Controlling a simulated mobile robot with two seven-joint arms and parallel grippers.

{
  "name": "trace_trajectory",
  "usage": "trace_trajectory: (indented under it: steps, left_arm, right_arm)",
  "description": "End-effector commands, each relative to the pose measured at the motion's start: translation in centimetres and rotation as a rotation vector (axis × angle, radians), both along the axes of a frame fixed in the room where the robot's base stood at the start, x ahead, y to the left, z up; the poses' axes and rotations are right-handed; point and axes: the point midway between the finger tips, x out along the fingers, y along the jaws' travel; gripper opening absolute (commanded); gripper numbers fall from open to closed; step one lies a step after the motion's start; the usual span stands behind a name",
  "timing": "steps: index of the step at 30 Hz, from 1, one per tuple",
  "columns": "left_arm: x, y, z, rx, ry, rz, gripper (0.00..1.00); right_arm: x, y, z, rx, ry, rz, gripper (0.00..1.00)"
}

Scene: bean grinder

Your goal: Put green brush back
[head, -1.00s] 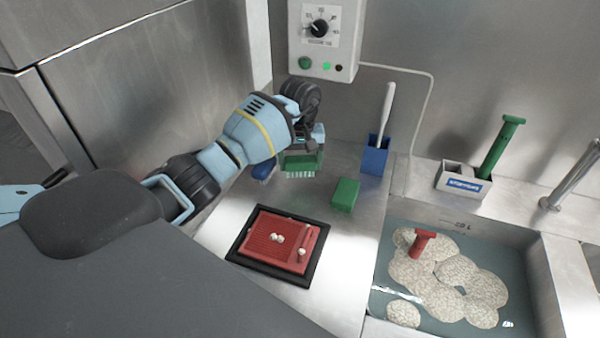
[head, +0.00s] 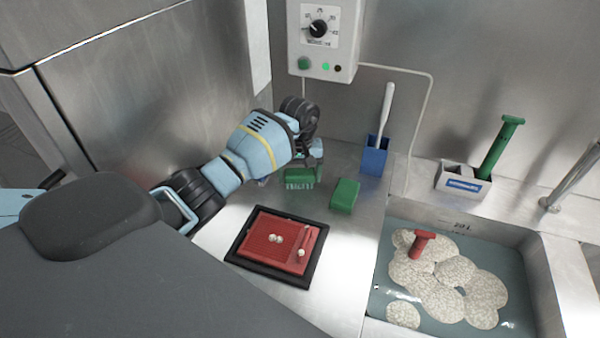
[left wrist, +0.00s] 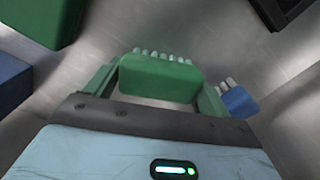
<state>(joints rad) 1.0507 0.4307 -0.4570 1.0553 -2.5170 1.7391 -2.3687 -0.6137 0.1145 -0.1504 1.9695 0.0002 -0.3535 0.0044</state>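The green brush (head: 300,179) has pale bristles pointing down and hangs at or just above the steel counter; I cannot tell whether it touches. My left gripper (head: 304,164) is over it. In the left wrist view the green brush (left wrist: 160,78) sits between the two fingers of my left gripper (left wrist: 158,88), which press against its ends. A blue brush (left wrist: 240,102) lies beside it on the counter; it is mostly hidden behind my gripper in the head view. My right gripper is not in view.
A green block (head: 345,195) stands just right of the brush. A blue holder (head: 373,160) with a white-handled tool is behind it. A black-rimmed tray (head: 240,256) with a red plate lies in front. A water-filled sink (head: 465,219) is at right.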

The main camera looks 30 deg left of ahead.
Motion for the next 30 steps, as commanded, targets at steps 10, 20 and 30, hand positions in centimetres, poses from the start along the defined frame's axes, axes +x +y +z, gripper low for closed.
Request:
trace_trajectory:
  steps: [10,20,30]
  left_arm:
    - [0.0,0.0,0.1,-0.001,-0.001,0.001,0.99]
    - [0.1,0.1,3.1,0.001,-0.006,0.001,0.99]
    - [0.0,0.1,9.6,0.002,-0.002,0.000,0.99]
  right_arm:
    - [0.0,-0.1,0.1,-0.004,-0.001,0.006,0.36]
    - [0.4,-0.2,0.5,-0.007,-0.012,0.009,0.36]
    - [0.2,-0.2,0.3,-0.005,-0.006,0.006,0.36]
